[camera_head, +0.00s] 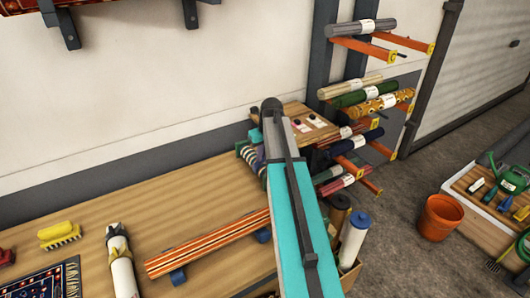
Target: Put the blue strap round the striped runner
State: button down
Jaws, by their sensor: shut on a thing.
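A long runner with orange, white and dark stripes (208,243) lies rolled on the wooden table, at a slant. It rests on two blue supports (177,276), one near each end. I cannot make out a blue strap around the runner or elsewhere. My turquoise arm link rises from the bottom of the picture, just right of the runner's right end, and covers what is behind it. My gripper is not visible, and whatever it may hold is hidden.
On the table (140,205) are a yellow brush (59,234), a white roll (121,262) and a dark patterned rug (42,284). A wall rack (385,95) with rolled rugs stands behind at right. An orange bucket (438,217) is on the floor.

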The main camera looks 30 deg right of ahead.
jog(key=shift+f, duration=0.2)
jog(key=c, duration=1.8)
grip_release()
jog(key=shift+r, duration=0.2)
jog(key=b+v, duration=0.3)
jog(key=v, duration=1)
jog(key=shift+r+b, duration=0.2)
jog(key=shift+b, duration=0.15)
jog(key=shift+s+f, duration=0.1)
jog(key=shift+s, duration=0.05)
